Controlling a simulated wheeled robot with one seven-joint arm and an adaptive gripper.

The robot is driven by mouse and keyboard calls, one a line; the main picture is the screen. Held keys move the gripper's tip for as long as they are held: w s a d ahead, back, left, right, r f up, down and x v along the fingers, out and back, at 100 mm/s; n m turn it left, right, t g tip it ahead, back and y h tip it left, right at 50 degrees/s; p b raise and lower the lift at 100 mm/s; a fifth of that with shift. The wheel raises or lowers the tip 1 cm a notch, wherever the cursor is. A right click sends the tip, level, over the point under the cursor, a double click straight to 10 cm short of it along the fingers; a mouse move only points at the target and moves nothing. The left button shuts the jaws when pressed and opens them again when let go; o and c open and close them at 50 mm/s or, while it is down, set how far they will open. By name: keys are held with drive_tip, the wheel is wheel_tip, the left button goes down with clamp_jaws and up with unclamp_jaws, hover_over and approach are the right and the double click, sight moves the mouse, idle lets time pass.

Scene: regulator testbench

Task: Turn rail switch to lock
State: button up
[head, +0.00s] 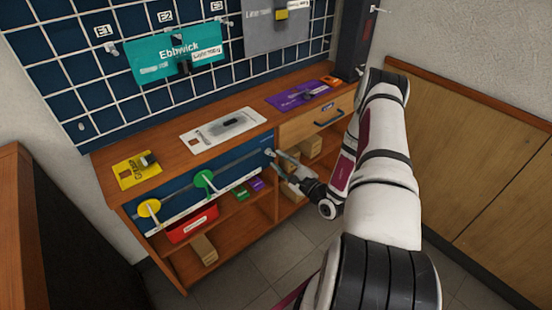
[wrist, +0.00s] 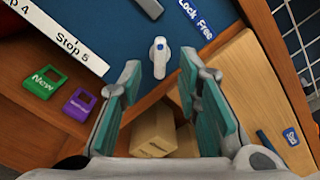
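The rail switch (wrist: 159,60) is a small white knob with a blue dot, on the dark blue panel in the wrist view. Its long side runs nearly up and down in that picture. A blue label reading "Lock Free" (wrist: 197,18) is above and right of it. My gripper (wrist: 160,72) is open, with a teal-padded finger on each side of the knob and a visible gap to both. I cannot tell how far in front of the knob the fingertips are. In the head view my gripper (head: 277,157) is at the panel's right end and largely covers the switch.
The panel's rail carries a yellow disc (head: 149,208) and a green disc (head: 204,181) with white handles. A white stop strip (wrist: 62,38) runs along the panel. Shelves below hold a red bin (head: 192,224) and cardboard boxes (wrist: 153,132). A drawer (head: 312,124) is close by on the right.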

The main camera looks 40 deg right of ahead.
drive_tip(key=s, duration=0.9)
drive_tip(key=shift+d, duration=0.1)
